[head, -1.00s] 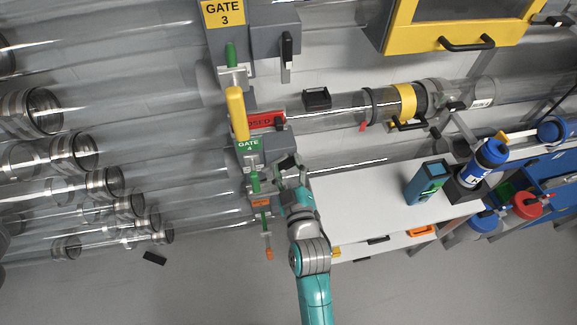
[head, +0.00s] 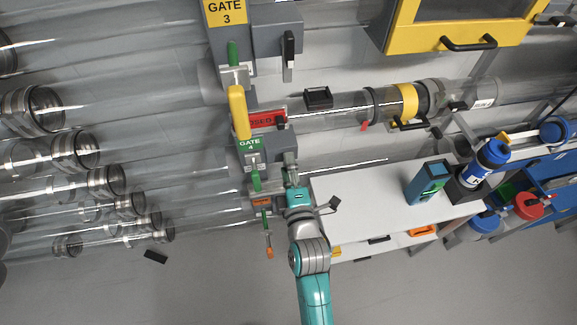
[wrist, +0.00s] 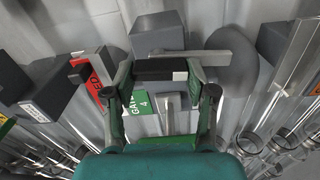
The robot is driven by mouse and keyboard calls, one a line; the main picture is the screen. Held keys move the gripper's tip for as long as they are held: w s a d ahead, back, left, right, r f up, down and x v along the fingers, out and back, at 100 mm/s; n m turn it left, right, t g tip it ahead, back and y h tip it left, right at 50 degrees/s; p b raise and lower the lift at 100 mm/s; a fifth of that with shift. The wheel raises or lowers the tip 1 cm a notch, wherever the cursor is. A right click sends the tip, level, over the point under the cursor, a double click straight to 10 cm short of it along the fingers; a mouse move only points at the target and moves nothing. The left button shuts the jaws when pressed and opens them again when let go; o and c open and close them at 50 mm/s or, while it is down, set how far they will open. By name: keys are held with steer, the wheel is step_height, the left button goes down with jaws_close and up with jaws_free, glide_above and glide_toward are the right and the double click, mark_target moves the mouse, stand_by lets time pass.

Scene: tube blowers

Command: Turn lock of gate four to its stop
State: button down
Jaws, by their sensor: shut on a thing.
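The green gate 4 label (head: 249,143) is on the grey gate housing in the head view, and it shows upside down in the wrist view (wrist: 141,106). My gripper (wrist: 160,72) is at the lock of gate four, with one finger on each side of its dark handle (wrist: 155,65). The fingers are shut on this handle, which lies crosswise between them. A light grey bar (wrist: 218,56) runs crosswise just behind it. In the head view my gripper (head: 291,180) is just right of the gate 4 housing and hides most of the lock.
A red closed sign (head: 267,119) and a yellow handle (head: 238,112) are above gate 4. The gate 3 lock (head: 288,50) has its black lever upright. A white worktop (head: 370,195) with a teal device (head: 428,182) is to the right. Clear tubes run left.

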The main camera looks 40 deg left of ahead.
steer(key=shift+f+n, duration=0.1)
steer(key=shift+n, duration=0.5)
steer(key=shift+c, duration=1.8)
jaws_free()
steer(key=v, duration=1.2)
